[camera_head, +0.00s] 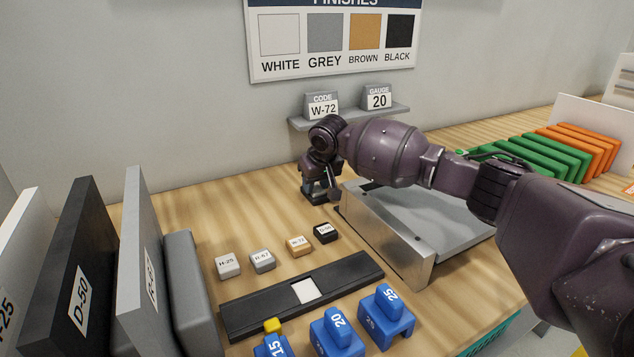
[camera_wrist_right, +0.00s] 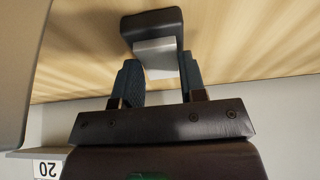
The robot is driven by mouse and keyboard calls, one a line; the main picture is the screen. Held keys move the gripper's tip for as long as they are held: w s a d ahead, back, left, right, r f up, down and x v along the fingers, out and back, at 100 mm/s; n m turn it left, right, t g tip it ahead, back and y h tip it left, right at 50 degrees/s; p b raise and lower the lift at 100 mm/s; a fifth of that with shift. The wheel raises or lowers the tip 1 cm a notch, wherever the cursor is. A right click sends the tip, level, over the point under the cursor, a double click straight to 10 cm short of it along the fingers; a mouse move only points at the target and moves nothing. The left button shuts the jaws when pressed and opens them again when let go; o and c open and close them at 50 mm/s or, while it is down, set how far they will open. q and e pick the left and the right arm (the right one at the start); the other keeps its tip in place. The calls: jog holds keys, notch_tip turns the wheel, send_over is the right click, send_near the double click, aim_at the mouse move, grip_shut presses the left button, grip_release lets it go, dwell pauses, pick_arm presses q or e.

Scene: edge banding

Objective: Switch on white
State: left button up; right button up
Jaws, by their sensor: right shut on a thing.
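My right gripper (camera_head: 318,188) reaches down behind the metal machine (camera_head: 385,232). In the right wrist view, its two fingers (camera_wrist_right: 160,75) are shut on a small light-grey block (camera_wrist_right: 155,46) at a dark rounded base (camera_wrist_right: 150,20). In the head view the wrist mostly hides that block. A white button-like block (camera_head: 228,265) marked H-25 sits at the left of a row with a grey block (camera_head: 262,260), a brown block (camera_head: 299,245) and a black block (camera_head: 325,232). A white square (camera_head: 304,291) shows in a black bar (camera_head: 260,310). My left gripper is not in view.
Upright panels (camera_head: 140,270) stand at the left. Blue numbered blocks (camera_head: 337,330) stand in front of the bar. Green and orange plates (camera_head: 545,155) stand at the right. A wall shelf (camera_head: 350,116) holds signs reading W-72 and 20. A finishes chart (camera_head: 335,45) hangs above.

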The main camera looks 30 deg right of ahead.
jog(key=shift+w+r+p, duration=0.15)
jog(key=shift+r+p, duration=0.65)
jog(key=shift+r, duration=0.05)
jog(key=shift+p, duration=0.4)
jog(key=shift+w+f+g+p, duration=0.1)
jog(key=shift+f+g+p, duration=0.15)
jog(key=shift+g+p, duration=0.3)
jog(key=shift+f+g, duration=0.2)
jog(key=shift+g, duration=0.05)
jog(key=shift+w+f, duration=0.1)
jog(key=shift+w, duration=0.05)
jog(key=shift+f+g, duration=0.1)
jog(key=shift+g, duration=0.5)
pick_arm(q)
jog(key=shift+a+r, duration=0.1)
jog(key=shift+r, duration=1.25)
pick_arm(e)
jog(key=shift+d, duration=0.1)
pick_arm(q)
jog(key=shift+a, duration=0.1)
pick_arm(e)
jog(key=o, duration=0.9)
jog(key=shift+f, duration=0.1)
